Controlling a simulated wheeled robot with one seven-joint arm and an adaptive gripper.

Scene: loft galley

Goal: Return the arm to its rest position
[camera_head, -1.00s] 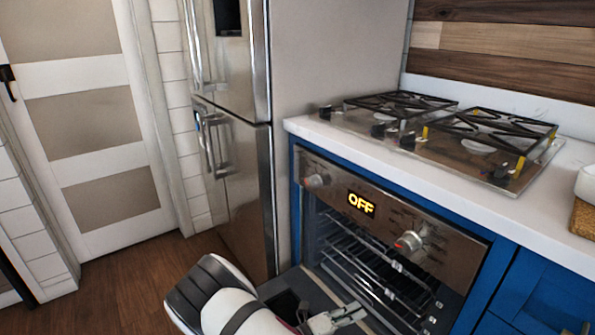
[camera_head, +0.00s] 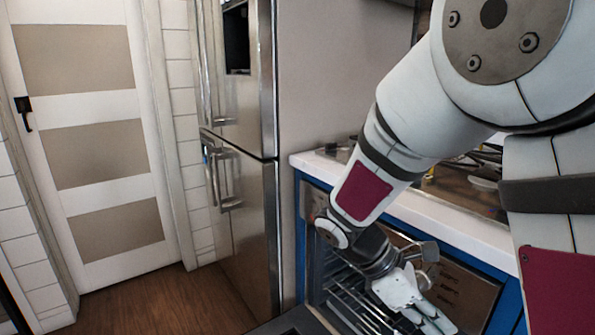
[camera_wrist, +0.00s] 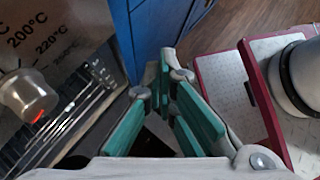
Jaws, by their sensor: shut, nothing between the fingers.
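My gripper (camera_head: 428,314) is low in front of the open oven (camera_head: 345,300) in the head view, its fingers pointing down and to the right. My white arm with dark red panels bends down across the right side of that view. In the wrist view, the green-padded fingers of my gripper (camera_wrist: 165,78) come together at their tips with nothing between them. The oven's rack (camera_wrist: 75,110) and a knob (camera_wrist: 28,95) show at the left of the wrist view, apart from the fingers.
The oven door (camera_head: 290,322) is lowered at the bottom edge. The white counter (camera_head: 440,220) and the partly hidden cooktop (camera_head: 465,185) are behind my arm. A steel fridge (camera_head: 240,200) stands left of the oven. Wooden floor (camera_head: 170,305) is clear at lower left.

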